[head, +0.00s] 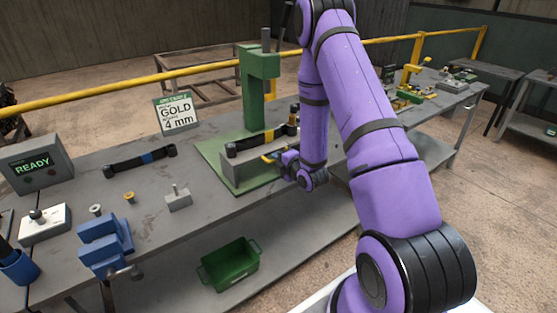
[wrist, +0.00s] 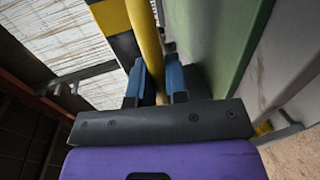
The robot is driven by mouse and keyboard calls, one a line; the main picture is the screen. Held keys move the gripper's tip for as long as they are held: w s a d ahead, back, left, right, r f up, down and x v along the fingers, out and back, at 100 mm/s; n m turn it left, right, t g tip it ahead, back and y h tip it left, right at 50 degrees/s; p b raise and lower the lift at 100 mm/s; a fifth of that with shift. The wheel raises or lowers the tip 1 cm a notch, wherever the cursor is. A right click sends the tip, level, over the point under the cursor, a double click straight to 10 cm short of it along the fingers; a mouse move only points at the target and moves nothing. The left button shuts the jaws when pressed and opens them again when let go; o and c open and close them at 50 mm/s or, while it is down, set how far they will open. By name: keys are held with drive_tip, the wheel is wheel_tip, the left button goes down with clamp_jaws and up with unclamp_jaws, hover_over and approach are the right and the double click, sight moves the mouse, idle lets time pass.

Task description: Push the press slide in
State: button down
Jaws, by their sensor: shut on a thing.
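The green press (head: 258,72) stands on a green base on the workbench. A grey slide (head: 242,172) sticks out at its front, with a dark link with a yellow band (head: 262,138) lying on top. My gripper (head: 276,157) is at the near side of the slide. In the wrist view its blue fingers (wrist: 154,75) are shut on a yellow handle bar (wrist: 145,40). The handle also shows as a small yellow piece (head: 267,158) in the head view. My arm hides part of the press's right side.
A READY box (head: 37,165) and blue vise (head: 104,245) are farther left. A green crate (head: 230,265) sits below.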

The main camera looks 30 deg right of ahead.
sight(263, 143)
drive_tip(key=r+x, duration=0.1)
drive_tip(key=x, duration=0.4)
drive_tip(key=r+x, duration=0.1)
drive_tip(key=x, duration=0.5)
drive_tip(key=r+x, duration=0.1)
drive_tip(key=x, duration=0.4)
drive_tip(key=shift+w+r, duration=0.15)
drive_tip(key=shift+w, duration=0.55)
drive_tip(key=shift+w+r, duration=0.1)
drive_tip(key=shift+w, duration=0.05)
drive_tip(key=c, duration=1.1)
unclamp_jaws()
drive_tip(key=shift+w, duration=0.15)
drive_tip(key=shift+c, duration=0.2)
drive_tip(key=v, duration=1.1)
